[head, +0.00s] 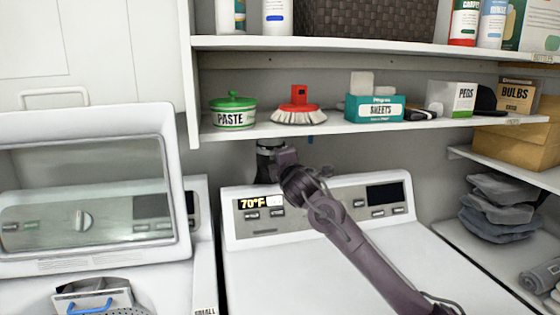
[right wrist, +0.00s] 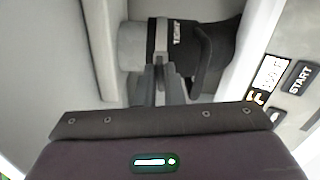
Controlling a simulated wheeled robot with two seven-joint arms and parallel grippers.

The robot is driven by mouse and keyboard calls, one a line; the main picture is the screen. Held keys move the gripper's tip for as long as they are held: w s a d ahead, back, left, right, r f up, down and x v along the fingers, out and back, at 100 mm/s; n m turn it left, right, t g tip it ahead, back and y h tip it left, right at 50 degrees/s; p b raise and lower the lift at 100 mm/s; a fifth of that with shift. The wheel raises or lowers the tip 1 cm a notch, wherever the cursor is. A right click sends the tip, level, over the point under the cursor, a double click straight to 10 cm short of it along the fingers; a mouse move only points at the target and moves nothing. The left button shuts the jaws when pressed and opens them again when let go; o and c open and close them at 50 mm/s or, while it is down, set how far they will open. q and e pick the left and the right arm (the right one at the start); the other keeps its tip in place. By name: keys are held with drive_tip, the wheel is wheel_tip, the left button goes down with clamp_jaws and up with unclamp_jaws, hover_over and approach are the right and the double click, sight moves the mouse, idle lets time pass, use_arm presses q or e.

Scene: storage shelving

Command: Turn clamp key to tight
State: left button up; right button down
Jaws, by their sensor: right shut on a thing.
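My right arm reaches over the washer top, and its gripper (head: 272,166) is behind the control panel, below the shelf. In the right wrist view the gripper (right wrist: 160,88) is shut on a small thin grey piece, which seems to be the clamp key (right wrist: 161,52). The key stands against a black band with small white lettering on the clamp (right wrist: 160,36), too small to read surely. The band sits around a grey pipe end (right wrist: 131,47) joined to a black hose (right wrist: 222,50). The dark hose fitting also shows in the head view (head: 268,145). My left gripper is not in view.
The control panel (head: 330,203) stands just in front of the gripper. The shelf (head: 330,126) above it carries a paste tin (head: 233,112), a red brush (head: 299,106) and a sheets box (head: 376,108). The gap between panel and wall is narrow.

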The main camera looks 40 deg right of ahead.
drive_tip(key=shift+m, duration=0.9)
drive_tip(key=shift+r, duration=0.1)
drive_tip(key=c, duration=1.5)
unclamp_jaws()
drive_tip(key=shift+c, duration=0.2)
